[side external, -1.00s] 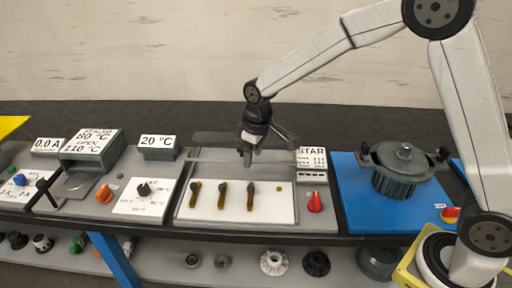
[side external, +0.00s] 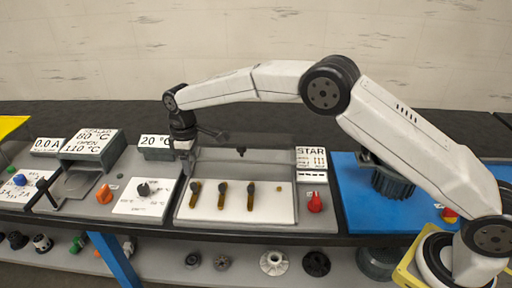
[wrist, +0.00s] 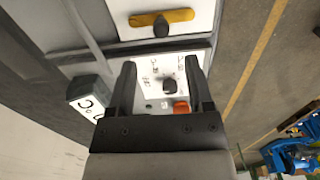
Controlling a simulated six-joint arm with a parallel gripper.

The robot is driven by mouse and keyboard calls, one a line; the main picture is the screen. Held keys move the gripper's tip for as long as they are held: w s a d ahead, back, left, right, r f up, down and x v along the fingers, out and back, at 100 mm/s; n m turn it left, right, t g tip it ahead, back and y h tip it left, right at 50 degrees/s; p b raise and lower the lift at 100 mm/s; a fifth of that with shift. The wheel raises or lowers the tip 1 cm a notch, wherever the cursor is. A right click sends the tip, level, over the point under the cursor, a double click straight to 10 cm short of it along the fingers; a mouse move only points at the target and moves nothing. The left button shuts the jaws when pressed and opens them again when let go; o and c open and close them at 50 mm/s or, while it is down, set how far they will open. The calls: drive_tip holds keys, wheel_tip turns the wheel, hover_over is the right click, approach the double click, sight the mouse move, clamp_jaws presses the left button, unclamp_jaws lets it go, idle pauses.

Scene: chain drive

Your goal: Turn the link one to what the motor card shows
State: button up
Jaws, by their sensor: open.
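Three brass links with dark knobs stand in a row on a white panel (side external: 236,212) in the side view: a left link (side external: 195,194), a middle link (side external: 222,195) and a right link (side external: 250,197). All three lie front to back, roughly parallel. No number on them is readable. A card (side external: 311,158) reading "STAR" with a small diagram stands right of the panel. My gripper (side external: 187,163) is above the panel's back left corner, apart from the links. In the wrist view my gripper (wrist: 160,73) is open and empty, with one brass link (wrist: 162,19) beyond the fingertips.
A dial panel with a black knob (side external: 143,189) lies left of the link panel, with an orange knob (side external: 104,194) farther left. A "20 °C" display (side external: 155,142) stands close to my gripper. A red knob (side external: 315,202) sits right of the links.

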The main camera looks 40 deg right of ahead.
sight(193, 184)
drive_tip(key=shift+w+a, duration=0.1)
drive_tip(key=shift+a, duration=0.05)
drive_tip(key=shift+f, duration=0.15)
drive_tip(key=shift+f, duration=3.8)
clamp_jaws()
